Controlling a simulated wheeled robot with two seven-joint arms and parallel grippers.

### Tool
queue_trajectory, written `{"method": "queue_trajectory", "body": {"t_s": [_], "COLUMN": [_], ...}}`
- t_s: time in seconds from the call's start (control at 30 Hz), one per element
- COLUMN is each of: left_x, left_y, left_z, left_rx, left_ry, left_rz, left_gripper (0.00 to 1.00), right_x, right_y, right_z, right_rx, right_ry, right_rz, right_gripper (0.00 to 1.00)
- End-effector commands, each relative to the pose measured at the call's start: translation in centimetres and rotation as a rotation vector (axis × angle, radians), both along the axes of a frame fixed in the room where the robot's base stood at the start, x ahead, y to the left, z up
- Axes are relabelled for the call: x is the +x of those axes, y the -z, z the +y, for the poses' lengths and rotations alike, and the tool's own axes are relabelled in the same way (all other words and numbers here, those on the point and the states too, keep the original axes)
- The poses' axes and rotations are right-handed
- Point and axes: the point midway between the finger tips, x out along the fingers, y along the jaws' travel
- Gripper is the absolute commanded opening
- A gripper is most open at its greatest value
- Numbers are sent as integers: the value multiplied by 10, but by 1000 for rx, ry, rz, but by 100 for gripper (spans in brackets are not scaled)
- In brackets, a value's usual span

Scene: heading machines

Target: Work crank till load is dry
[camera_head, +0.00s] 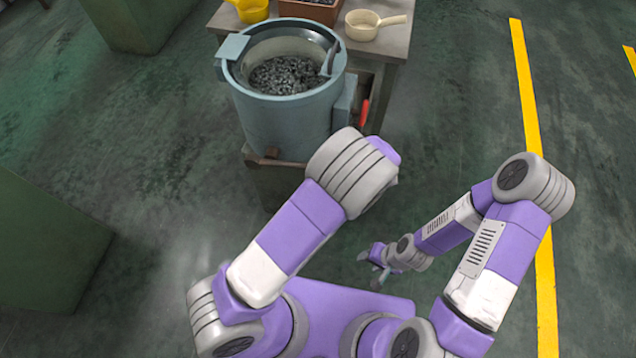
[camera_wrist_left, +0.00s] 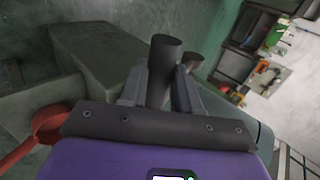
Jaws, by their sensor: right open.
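The machine's blue-grey drum (camera_head: 290,128) stands open-topped, with a dark load of small pieces (camera_head: 285,76) inside; I cannot tell whether they are wet. My right gripper (camera_head: 371,268) is open and empty, low over the floor, away from the machine.
A table (camera_head: 393,46) behind the drum holds a cream scoop (camera_head: 362,25), a yellow scoop (camera_head: 252,10) and a brown bin (camera_head: 310,10). A red handle (camera_head: 364,114) is at the drum's right. Green blocks (camera_head: 45,245) stand left. Floor at right is clear.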

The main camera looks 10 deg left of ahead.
Motion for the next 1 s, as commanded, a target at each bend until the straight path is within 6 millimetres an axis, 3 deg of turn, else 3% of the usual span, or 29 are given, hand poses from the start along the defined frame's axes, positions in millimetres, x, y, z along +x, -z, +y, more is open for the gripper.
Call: {"method": "queue_trajectory", "body": {"t_s": [0.03,0.17,0.5,1.0], "left_x": [-1,0,0,-3], "left_y": [1,0,-3,-50], "left_z": [-1,-1,-4,-53], "left_rx": [-2,-1,-1,-1], "left_ry": [0,1,3,1], "left_rz": [2,1,0,0], "left_gripper": [38,57,57,57], "right_x": [0,0,0,0], "right_y": [0,0,-2,-23], "right_z": [0,0,0,0], "right_rx": [0,0,0,0], "right_ry": [0,0,0,0], "right_rz": [0,0,0,0], "right_gripper": [49,49,49,49]}}
